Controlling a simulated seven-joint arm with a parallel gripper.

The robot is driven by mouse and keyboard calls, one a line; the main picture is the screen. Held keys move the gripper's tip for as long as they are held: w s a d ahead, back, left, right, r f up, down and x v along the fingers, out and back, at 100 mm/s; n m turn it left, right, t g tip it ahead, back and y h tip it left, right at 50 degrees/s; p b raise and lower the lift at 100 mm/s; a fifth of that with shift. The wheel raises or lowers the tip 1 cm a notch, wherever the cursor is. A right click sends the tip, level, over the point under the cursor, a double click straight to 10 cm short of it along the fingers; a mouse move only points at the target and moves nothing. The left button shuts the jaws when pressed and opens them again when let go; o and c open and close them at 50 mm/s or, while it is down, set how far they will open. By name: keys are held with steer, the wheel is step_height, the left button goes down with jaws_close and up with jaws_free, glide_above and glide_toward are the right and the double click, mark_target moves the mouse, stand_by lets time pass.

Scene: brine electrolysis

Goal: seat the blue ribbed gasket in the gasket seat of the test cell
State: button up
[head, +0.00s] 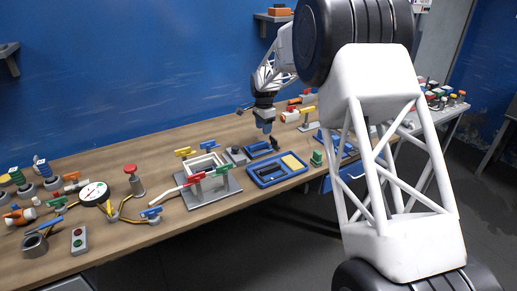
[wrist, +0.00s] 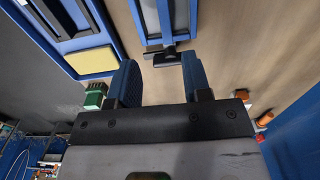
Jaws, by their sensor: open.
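My gripper (head: 266,128) points down over the bench, just behind the large blue tray. In the wrist view its two blue fingers (wrist: 159,60) stand apart. A black handle-like piece (wrist: 165,57) shows between and beyond the fingertips; I cannot tell whether they touch it. It adjoins a blue-edged frame (wrist: 140,22), which also shows below my gripper in the head view (head: 257,149). I cannot tell which blue part is the ribbed gasket. The test cell, a grey plate (head: 228,188) with a pale square frame (head: 204,162) and coloured clamps, stands left of my gripper.
The large blue tray (head: 262,184) with black pieces and a yellow pad (head: 291,161) lies in front of my gripper. A green block (head: 317,158) stands right of it. A gauge (head: 94,193) and red-topped valve (head: 132,180) stand left. More fittings crowd the right.

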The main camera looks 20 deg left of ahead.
mark_target(258, 147)
steer(key=shift+w+a+f, duration=0.2)
steer(key=shift+a+f, duration=0.05)
steer(key=shift+f, duration=0.1)
steer(key=shift+f, duration=1.2)
steer(key=shift+f, duration=0.1)
steer(key=shift+a+f, duration=0.1)
steer(key=shift+f, duration=2.4)
steer(key=shift+c, duration=0.4)
jaws_close()
